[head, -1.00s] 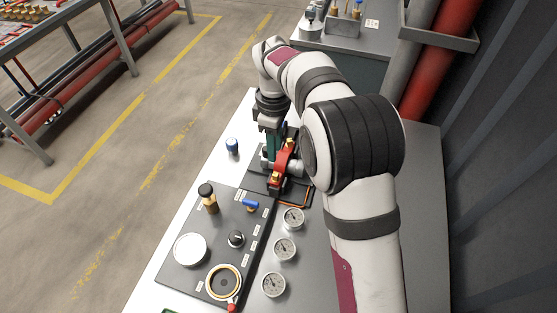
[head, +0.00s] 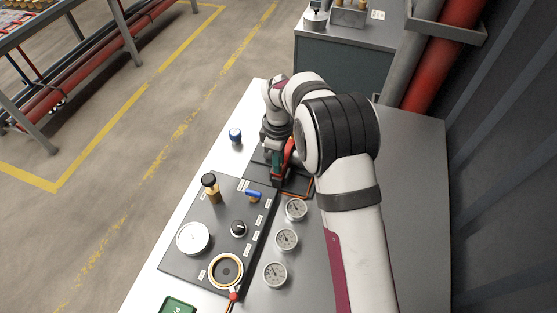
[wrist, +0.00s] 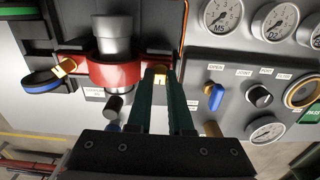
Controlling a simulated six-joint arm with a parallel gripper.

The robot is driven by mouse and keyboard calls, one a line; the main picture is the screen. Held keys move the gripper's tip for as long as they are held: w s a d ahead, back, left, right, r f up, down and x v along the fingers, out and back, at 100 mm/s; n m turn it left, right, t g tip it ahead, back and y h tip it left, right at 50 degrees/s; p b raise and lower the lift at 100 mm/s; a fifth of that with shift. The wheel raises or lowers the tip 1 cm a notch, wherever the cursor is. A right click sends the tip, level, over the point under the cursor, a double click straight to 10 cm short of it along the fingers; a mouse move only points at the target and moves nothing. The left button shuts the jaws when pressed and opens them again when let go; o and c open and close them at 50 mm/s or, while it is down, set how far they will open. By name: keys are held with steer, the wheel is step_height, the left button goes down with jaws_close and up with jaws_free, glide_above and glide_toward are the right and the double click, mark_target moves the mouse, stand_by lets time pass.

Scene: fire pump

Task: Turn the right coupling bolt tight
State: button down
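A red coupling (wrist: 115,72) wraps a grey pipe (wrist: 112,35) in the wrist view. One brass bolt (wrist: 68,67) sits on its left side, and the right bolt (wrist: 158,70) is on its right side. My gripper (wrist: 160,74) has its two green fingers close together, with the right bolt's brass head between the tips. The fingers appear to touch it on both sides. In the head view my gripper (head: 277,180) is low at the coupling (head: 289,153), which is mostly hidden by my arm.
A dark panel (head: 205,208) near the coupling carries a blue lever (head: 253,194), a black knob (head: 238,229) and a brass-bodied black-topped fitting (head: 211,188). Several gauges (head: 286,239) stand beside it. A blue cap (head: 235,136) is at the table's left edge. The table's right side is clear.

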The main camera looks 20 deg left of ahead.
stand_by(0.4)
steer(key=m, duration=0.3)
steer(key=shift+m, duration=0.4)
steer(key=m, duration=0.3)
steer(key=shift+m, duration=0.3)
steer(key=m, duration=0.3)
steer(key=shift+m, duration=0.3)
steer(key=m, duration=0.3)
steer(key=shift+m, duration=0.3)
steer(key=m, duration=0.3)
steer(key=shift+m, duration=0.3)
steer(key=m, duration=0.3)
steer(key=shift+m, duration=0.4)
steer(key=m, duration=0.6)
steer(key=shift+m, duration=0.4)
